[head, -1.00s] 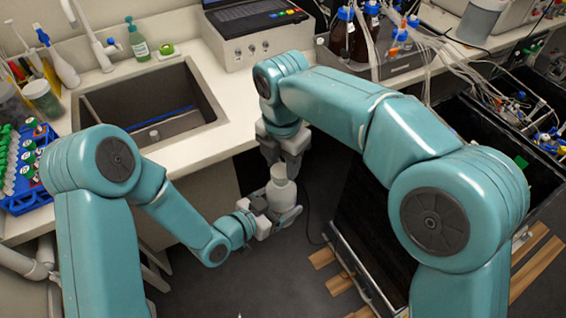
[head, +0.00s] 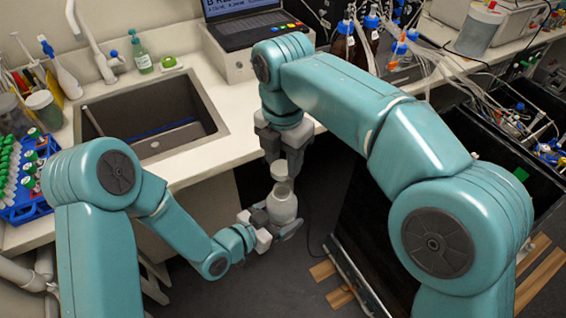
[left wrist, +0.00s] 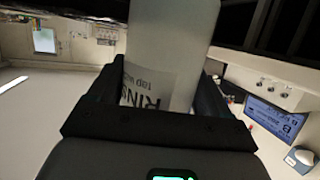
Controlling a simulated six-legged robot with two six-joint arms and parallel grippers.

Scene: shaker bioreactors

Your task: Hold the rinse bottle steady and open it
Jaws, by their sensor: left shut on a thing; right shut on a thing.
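The rinse bottle (head: 282,208), pale and translucent, stands upright in mid-air in front of the bench. My left gripper (head: 264,220) is shut around its body from the left. In the left wrist view the bottle (left wrist: 172,50) sits between the two dark fingers, with part of its printed label showing. My right gripper (head: 283,158) points down from above, shut on the pale cap (head: 280,172). The cap appears raised just above the bottle's neck, roughly in line with it. The bottle's top is cut off in the left wrist view.
A sink (head: 152,125) is set in the white bench (head: 205,158) behind the left arm. A blue rack (head: 28,205) of tubes stands at far left. A laptop (head: 245,28) and brown bottles (head: 343,42) are at the back. A dark open cabinet (head: 385,205) stands right of the bottle.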

